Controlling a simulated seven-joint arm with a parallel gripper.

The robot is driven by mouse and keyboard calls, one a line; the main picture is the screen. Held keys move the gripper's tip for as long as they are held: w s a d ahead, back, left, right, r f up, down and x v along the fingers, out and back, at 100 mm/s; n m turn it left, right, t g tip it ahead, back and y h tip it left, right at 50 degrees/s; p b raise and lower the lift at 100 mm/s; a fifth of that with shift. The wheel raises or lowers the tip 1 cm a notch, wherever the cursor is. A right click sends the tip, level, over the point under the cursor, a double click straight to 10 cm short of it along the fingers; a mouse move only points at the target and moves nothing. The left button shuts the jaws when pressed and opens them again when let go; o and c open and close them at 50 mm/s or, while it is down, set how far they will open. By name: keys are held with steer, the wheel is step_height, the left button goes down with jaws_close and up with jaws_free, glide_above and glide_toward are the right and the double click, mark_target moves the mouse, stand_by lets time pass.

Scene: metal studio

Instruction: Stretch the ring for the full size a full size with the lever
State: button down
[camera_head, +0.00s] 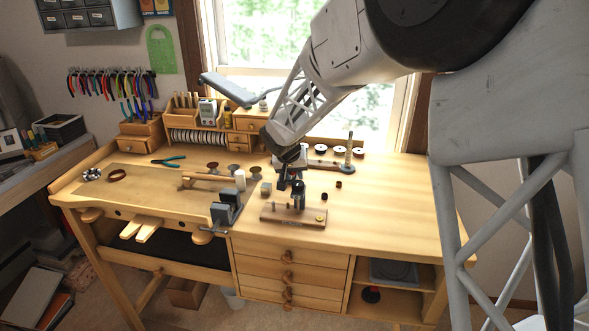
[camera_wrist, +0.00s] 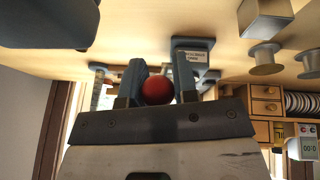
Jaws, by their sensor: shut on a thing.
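My gripper (camera_head: 290,172) points down over the middle of the workbench. In the wrist view its two blue-grey fingers are shut around a round red knob (camera_wrist: 157,91), which I take to be the lever's end. A grey-blue base with a white label (camera_wrist: 193,57) shows just beyond the fingertips. In the head view the gripper hides the lever, and I cannot make out a ring on the tool.
A wooden stand (camera_head: 283,217) with a dark post is just in front of my gripper. A grey vise (camera_head: 225,213) is at the front left. A metal cube (camera_head: 265,188) stands between them. A grey base with an upright post (camera_head: 348,152) is behind right. The bench's right side is clear.

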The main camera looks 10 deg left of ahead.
steer(key=shift+s+f, duration=0.2)
steer(key=shift+f, duration=0.45)
steer(key=shift+s+f, duration=0.2)
steer(key=shift+f, duration=0.5)
steer(key=shift+s+f, duration=0.2)
steer(key=shift+f, duration=0.45)
steer(key=shift+a+r, duration=0.1)
steer(key=shift+r, duration=0.05)
steer(key=c, duration=1)
jaws_free()
steer(key=v, duration=0.7)
steer(key=shift+s+r, duration=0.2)
steer(key=shift+r, duration=0.15)
steer(key=shift+c, duration=0.5)
